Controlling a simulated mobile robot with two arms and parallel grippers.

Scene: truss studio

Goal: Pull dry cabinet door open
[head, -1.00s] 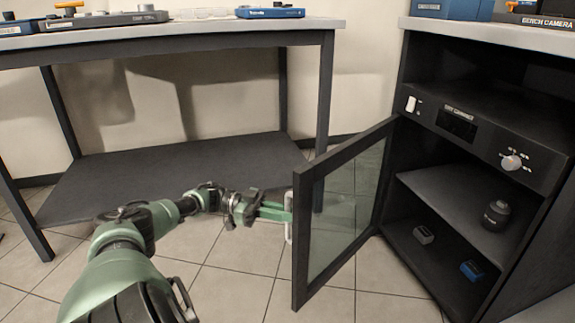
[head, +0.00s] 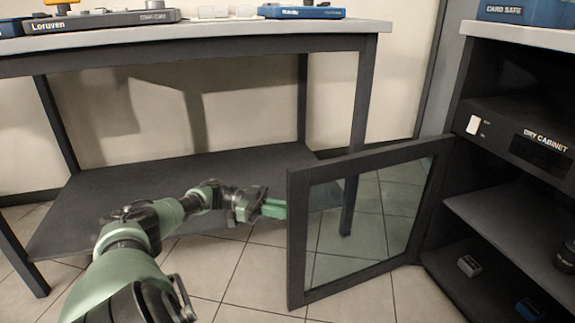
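The dry cabinet (head: 519,147) stands at the right, marked by its label. Its glass door (head: 297,240), dark-framed, is swung wide open toward the left, hinged on the cabinet's left side. My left gripper (head: 272,208) is at the door's free edge, on its far side. Its green fingers reach to the frame and their tips are hidden behind it, as is the handle. I cannot tell whether the fingers are closed on the handle. My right gripper is not in view.
A workbench (head: 200,45) with a lower shelf (head: 160,190) stands behind my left arm, and one of its legs shows behind the door. Inside the cabinet are a grey item (head: 469,266), a blue item (head: 529,310) and a black lens-like item (head: 566,255). Tiled floor is free in front.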

